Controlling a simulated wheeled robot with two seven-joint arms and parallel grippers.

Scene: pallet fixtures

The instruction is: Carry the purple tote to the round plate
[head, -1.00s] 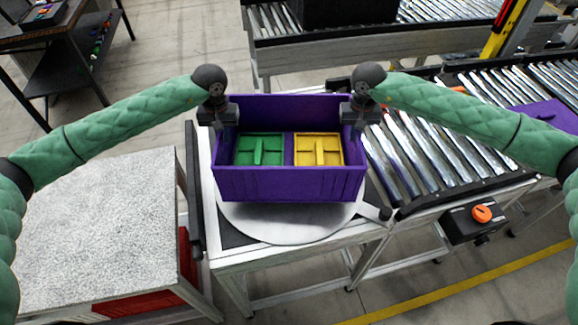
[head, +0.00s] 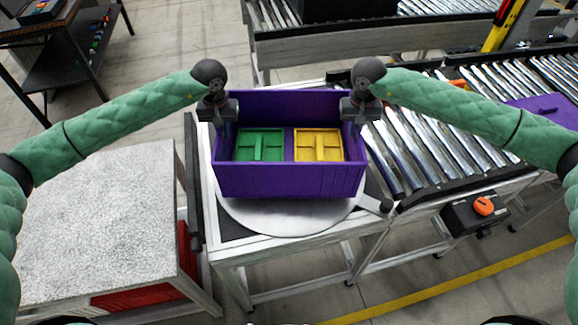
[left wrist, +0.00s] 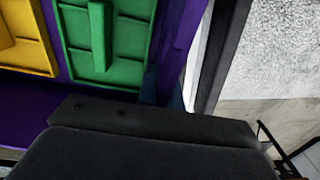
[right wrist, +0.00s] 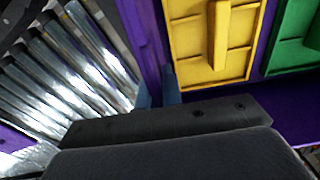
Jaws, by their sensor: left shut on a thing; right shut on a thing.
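The purple tote (head: 290,180) is upright in the middle of the head view, over the round plate (head: 285,218). The plate's pale grey front edge shows below it; I cannot tell whether the tote touches it. A green insert (head: 259,145) and a yellow insert (head: 318,145) lie in the tote. My left gripper (head: 222,125) is shut on the tote's left wall, and my right gripper (head: 356,124) is shut on its right wall. The tote wall also shows beside the fingers in the left wrist view (left wrist: 180,45) and the right wrist view (right wrist: 148,40).
A roller conveyor (head: 410,150) adjoins on the right, with a purple piece (head: 545,112) on it. A control box with an orange button (head: 482,206) hangs at its front. A speckled grey table (head: 95,215) stands on the left. Another conveyor (head: 350,45) runs behind.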

